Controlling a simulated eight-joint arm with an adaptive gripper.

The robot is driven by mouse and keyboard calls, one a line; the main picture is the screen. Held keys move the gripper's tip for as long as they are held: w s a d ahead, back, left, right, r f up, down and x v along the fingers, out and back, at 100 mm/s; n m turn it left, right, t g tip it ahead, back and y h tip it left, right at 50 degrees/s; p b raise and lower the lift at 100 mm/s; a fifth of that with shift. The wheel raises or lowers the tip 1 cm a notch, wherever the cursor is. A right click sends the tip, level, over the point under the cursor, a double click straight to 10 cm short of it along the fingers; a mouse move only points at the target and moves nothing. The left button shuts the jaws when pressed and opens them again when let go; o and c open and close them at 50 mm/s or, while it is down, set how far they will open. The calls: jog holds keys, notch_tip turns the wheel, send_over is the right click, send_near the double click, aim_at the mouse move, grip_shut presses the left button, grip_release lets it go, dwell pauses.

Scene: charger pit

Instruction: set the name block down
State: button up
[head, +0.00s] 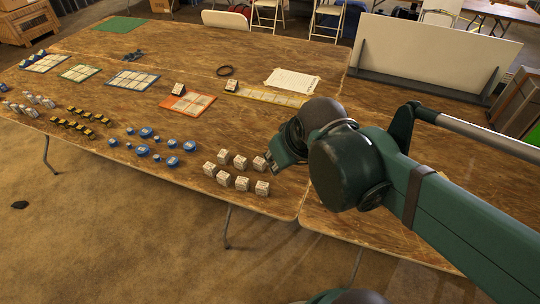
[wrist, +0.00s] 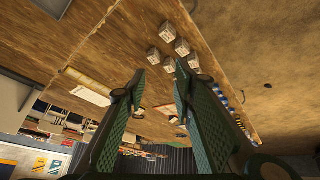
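Several small white blocks with dark markings (head: 242,183) stand in two loose rows near the table's front edge; I cannot tell which is the name block. They also show ahead of my fingertips in the wrist view (wrist: 182,47). My gripper (head: 272,164) is low over the table, just right of the back-row end block (head: 260,165). In the wrist view my gripper (wrist: 160,70) has its two green fingers apart, with no block visibly clamped between them. Whether a finger touches a block is unclear.
Blue round pieces (head: 173,161) and yellow-black pieces (head: 85,128) lie left of the blocks. An orange-edged grid board (head: 188,104), a yellow-edged strip (head: 270,96), a white sheet (head: 292,81) and a dark ring (head: 225,71) lie behind.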

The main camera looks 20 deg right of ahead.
jog(key=shift+s+a+r+m+t, duration=0.3)
jog(key=shift+a+r, duration=0.2)
jog(key=shift+a, duration=0.25)
jog(key=shift+s+a+r+m+t, duration=0.2)
jog(key=shift+a+r+m, duration=0.1)
jog(key=shift+a+r, duration=0.3)
jog(key=shift+a+f, duration=0.1)
